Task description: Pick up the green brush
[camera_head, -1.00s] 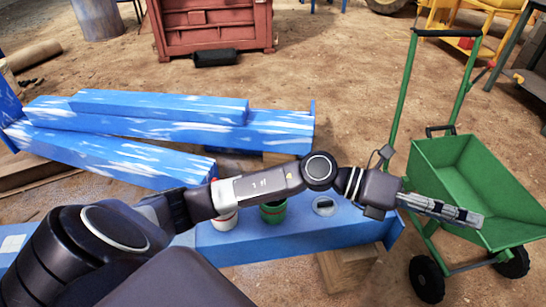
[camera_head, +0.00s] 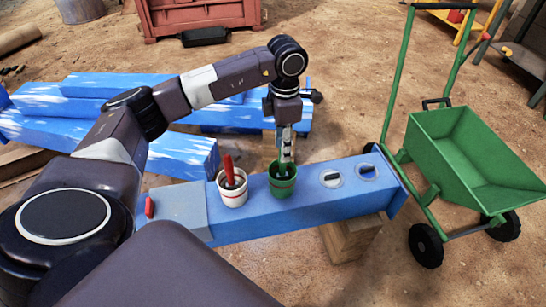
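A green cup (camera_head: 282,186) with a dark band stands on the blue beam (camera_head: 325,210). My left gripper (camera_head: 285,157) points down at the cup's opening, with its fingertips at or just above the rim. The fingers and the cup wall hide most of what is inside. I cannot make out a green brush clearly, nor whether the fingers hold anything. A white cup (camera_head: 232,193) with a red-handled brush (camera_head: 228,169) stands just left of the green cup. My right gripper is not in view.
A red switch (camera_head: 149,207) is at the grey left part. A green cart (camera_head: 465,160) stands at right. Blue beams (camera_head: 150,95) lie behind.

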